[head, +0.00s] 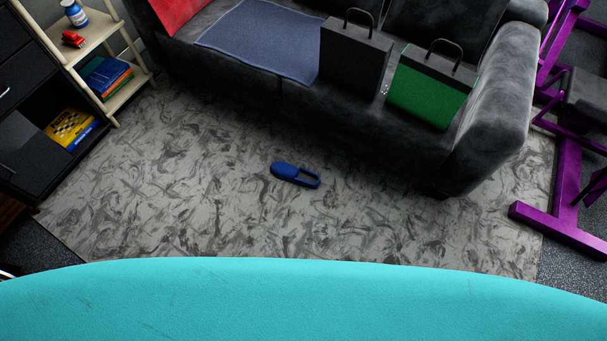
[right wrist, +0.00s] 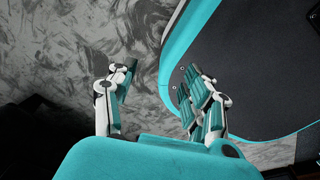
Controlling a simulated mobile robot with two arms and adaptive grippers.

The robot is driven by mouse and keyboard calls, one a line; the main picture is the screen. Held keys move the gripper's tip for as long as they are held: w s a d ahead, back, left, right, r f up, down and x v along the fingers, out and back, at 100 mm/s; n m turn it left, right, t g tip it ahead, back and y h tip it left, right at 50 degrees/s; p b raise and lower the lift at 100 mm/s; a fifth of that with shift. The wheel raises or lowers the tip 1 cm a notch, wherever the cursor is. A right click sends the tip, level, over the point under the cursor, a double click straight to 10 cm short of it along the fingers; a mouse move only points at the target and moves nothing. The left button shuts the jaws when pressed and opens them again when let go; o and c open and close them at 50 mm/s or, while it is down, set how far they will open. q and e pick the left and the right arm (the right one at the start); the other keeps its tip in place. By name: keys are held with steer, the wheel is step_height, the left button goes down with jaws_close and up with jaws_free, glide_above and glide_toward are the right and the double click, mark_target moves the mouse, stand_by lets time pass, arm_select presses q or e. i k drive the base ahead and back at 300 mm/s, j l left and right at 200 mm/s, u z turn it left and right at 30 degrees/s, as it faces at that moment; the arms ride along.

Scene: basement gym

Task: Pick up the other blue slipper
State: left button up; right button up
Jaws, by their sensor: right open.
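One blue slipper (head: 295,175) lies on the grey patterned rug in the head view, in front of the sofa. Its closed toe part points left and its open strap end points right. No second slipper shows in either view. My right gripper (right wrist: 158,82) is open and empty in the right wrist view, with rug and the edge of my own base behind it. The slipper does not show in that view. My left gripper is not seen in either view.
The grey sofa (head: 330,100) stands behind the slipper, holding a blue blanket (head: 260,40), a black bag (head: 352,58) and a green-black bag (head: 430,88). A shelf (head: 125,85) stands left, a purple gym frame (head: 560,225) right. The rug (head: 200,220) around the slipper is clear.

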mark_target(283, 171)
steer(key=i+j+z, duration=0.1)
steer(key=z, duration=0.4)
steer(key=j+z, duration=0.3)
steer(key=z, duration=0.15)
steer(key=i+j+z, duration=0.1)
steer(key=j+z, duration=0.15)
steer(key=z, duration=0.25)
